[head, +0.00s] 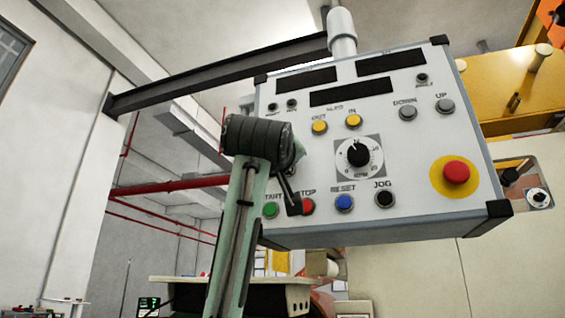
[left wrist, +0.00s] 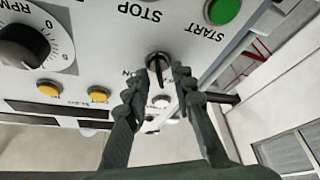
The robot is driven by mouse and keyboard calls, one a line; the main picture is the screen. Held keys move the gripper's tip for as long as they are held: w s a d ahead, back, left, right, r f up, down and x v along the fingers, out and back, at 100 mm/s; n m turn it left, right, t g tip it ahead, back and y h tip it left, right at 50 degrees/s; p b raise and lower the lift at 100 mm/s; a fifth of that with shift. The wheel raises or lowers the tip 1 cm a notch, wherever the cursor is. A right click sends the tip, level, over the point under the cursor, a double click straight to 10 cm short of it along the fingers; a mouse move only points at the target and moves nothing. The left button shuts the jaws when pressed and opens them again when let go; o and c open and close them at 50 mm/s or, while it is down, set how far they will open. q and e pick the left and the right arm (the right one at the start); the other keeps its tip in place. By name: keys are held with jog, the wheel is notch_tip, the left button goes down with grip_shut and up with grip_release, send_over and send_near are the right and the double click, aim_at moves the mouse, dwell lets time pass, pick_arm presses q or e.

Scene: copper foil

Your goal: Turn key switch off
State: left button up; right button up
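The key switch (left wrist: 157,61) is on the light grey control panel (head: 392,215). In the left wrist view it is a round, dark-rimmed switch with a narrow dark key standing out of it. My left gripper (left wrist: 159,78) is open, one finger on each side of the key, with gaps visible. Whether either finger touches the key I cannot tell. In the head view my left gripper (head: 290,189) is in front of the panel's left part, above the start and stop buttons, and the key switch is hidden behind it. My right gripper is in neither view.
Close by are the green start button (head: 270,210), the red stop button (head: 307,206) and the speed dial (head: 359,154). A red emergency button (head: 456,172) on yellow is at the panel's right. A dark beam (head: 220,77) runs behind the panel.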

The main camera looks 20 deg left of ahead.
pick_arm(q)
jog(key=v, duration=1.2)
jog(key=shift+w+f, duration=0.1)
dwell(0.4)
